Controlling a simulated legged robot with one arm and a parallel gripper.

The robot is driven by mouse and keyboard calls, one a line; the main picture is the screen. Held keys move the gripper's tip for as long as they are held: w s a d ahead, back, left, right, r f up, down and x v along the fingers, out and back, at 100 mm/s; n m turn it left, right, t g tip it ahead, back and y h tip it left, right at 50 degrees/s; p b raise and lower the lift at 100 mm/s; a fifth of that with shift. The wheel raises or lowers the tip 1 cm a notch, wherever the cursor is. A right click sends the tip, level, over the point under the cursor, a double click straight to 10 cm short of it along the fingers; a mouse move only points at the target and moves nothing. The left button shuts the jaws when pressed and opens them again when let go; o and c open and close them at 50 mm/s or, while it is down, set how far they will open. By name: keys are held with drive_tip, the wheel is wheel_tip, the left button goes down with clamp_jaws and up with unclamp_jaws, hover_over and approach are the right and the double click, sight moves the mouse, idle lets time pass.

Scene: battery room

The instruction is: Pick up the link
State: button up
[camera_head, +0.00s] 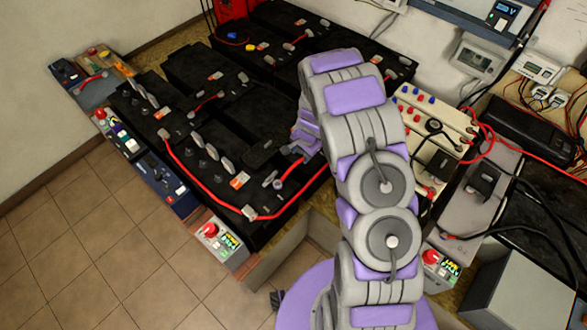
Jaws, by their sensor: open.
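Several short red links with grey end lugs lie on the black batteries. One short red link (289,171) lies just below my gripper, with a grey lug at its lower left end. Its other end is hidden by my gripper and arm. Another short red link (205,102) lies further left on the batteries. I cannot tell which one the task means. My gripper (306,143), grey and purple, is over the right part of the battery bank. It is open, but its fingertips are partly hidden and I cannot see whether they touch the link.
A long red cable (203,198) loops along the batteries' (250,115) front edge. A box with a red button (221,242) stands at the bank's front corner. White terminal blocks (437,115) and loose cables lie right of my arm. Open tiled floor (95,240) is at lower left.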

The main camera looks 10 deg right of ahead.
hover_over(294, 165)
drive_tip(key=s+d, duration=0.1)
drive_tip(key=s, duration=0.1)
wheel_tip(294, 165, down, 4)
drive_tip(key=f, duration=0.2)
drive_tip(key=w+f+b, duration=0.1)
drive_tip(key=f, duration=0.1)
drive_tip(key=w+a+f, duration=0.1)
drive_tip(key=f, duration=0.1)
drive_tip(key=shift+b, duration=0.35)
clamp_jaws()
